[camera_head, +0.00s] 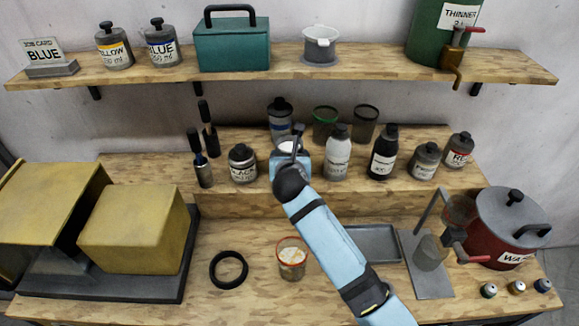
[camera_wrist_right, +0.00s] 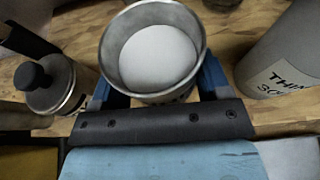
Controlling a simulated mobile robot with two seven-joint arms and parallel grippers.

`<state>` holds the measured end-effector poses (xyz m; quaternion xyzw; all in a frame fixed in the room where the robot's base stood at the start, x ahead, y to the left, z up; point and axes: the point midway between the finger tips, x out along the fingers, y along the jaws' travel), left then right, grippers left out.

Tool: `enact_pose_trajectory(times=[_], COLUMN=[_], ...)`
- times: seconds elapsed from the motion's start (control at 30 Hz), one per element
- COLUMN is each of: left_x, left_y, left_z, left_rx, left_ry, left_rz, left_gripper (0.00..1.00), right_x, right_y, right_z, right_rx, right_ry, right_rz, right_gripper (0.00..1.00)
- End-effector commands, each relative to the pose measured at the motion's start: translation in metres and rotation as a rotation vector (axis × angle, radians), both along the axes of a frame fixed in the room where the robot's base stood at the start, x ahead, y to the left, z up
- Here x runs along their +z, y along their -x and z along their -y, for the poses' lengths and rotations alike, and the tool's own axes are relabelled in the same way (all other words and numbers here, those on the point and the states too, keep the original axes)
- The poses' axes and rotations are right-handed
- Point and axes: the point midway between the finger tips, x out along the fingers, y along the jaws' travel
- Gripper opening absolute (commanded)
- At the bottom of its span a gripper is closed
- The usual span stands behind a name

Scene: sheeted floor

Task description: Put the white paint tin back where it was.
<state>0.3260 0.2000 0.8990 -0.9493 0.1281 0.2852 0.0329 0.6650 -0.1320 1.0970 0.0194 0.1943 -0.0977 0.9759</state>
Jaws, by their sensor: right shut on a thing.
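The white paint tin (camera_wrist_right: 153,95) is an open grey metal tin filled with white. In the right wrist view it sits upright between the two blue fingers of my right gripper (camera_wrist_right: 158,88), which is shut on it. In the head view the tin (camera_head: 291,146) is mostly hidden behind my right gripper (camera_head: 291,160), over the raised middle shelf. It is between the black-labelled tin (camera_head: 242,165) and a grey thinner bottle (camera_head: 337,155). I cannot tell whether its base touches the wood. My left gripper is not in view.
A dark bottle (camera_head: 382,155) and small tins stand to the right; black-handled brushes (camera_head: 200,160) stand left. Behind are a grey canister (camera_head: 280,115) and dark cups (camera_head: 325,122). On the bench below are a black ring (camera_head: 229,270), a cup (camera_head: 292,262) and a tray (camera_head: 375,243).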

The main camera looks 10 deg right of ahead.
Motion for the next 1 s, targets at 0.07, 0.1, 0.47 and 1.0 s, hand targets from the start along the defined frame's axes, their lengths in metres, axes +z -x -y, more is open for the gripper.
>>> enact_pose_trajectory(times=[0.07, 0.1, 0.47, 1.0], left_x=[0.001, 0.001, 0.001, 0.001], left_y=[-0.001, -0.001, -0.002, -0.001], left_z=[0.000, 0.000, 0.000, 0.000], left_rx=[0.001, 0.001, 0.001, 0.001], left_ry=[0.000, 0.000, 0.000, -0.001], left_rz=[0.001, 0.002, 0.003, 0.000], left_gripper=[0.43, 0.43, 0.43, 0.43], right_x=[-0.014, -0.021, -0.034, -0.037], right_y=[0.000, 0.000, 0.000, 0.000], right_z=[0.000, 0.000, 0.000, 0.000], right_rx=[0.000, -0.001, 0.001, 0.000], right_ry=[-0.001, 0.000, 0.000, 0.000], right_rz=[-0.004, -0.004, 0.000, -0.002], right_gripper=[0.36, 0.36, 0.36, 0.96])
